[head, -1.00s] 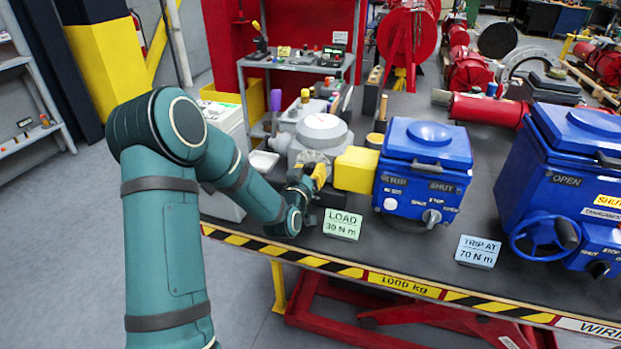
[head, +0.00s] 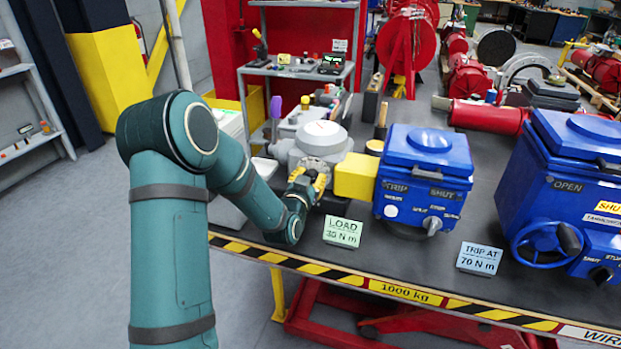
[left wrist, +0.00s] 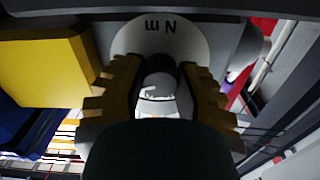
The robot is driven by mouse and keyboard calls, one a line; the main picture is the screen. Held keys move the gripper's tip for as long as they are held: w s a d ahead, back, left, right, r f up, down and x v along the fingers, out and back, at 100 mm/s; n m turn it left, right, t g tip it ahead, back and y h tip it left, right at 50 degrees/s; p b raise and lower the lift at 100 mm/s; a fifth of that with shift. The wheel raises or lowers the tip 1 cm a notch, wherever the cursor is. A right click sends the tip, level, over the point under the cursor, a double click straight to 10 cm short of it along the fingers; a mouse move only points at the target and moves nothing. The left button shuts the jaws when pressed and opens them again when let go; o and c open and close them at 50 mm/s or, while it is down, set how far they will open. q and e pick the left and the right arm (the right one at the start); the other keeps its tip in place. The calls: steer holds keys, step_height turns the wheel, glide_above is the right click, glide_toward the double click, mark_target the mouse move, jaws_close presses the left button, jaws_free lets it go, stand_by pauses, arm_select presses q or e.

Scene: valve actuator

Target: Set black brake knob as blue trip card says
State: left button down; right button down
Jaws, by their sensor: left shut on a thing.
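The blue trip card (head: 479,258) stands at the table's front right and reads "TRIP AT 70 N m". My left gripper (head: 310,176), with yellow fingers, is at the front of the grey brake unit (head: 322,142). In the left wrist view the gripper (left wrist: 160,95) has a finger on each side of the dark, round brake knob (left wrist: 160,81) and is shut on it. Behind the knob is a pale dial (left wrist: 160,38) marked "N m", upside down in this view. The dial's pointer and numbers are hidden. My right gripper is not in view.
A green card (head: 343,232) reads "LOAD", its number blurred. A yellow block (head: 356,177) sits right of the brake unit, against the blue actuator (head: 427,165). A larger blue actuator with a handwheel (head: 547,241) stands at right. The table's striped front edge (head: 403,290) is clear.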

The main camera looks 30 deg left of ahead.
arm_select(q)
steer(key=shift+w+a+r, duration=0.1)
steer(key=shift+r, duration=0.25)
steer(key=c, duration=0.8)
jaws_free()
steer(key=shift+o, duration=1.1)
steer(key=shift+f, duration=0.2)
steer(key=v, duration=1.2)
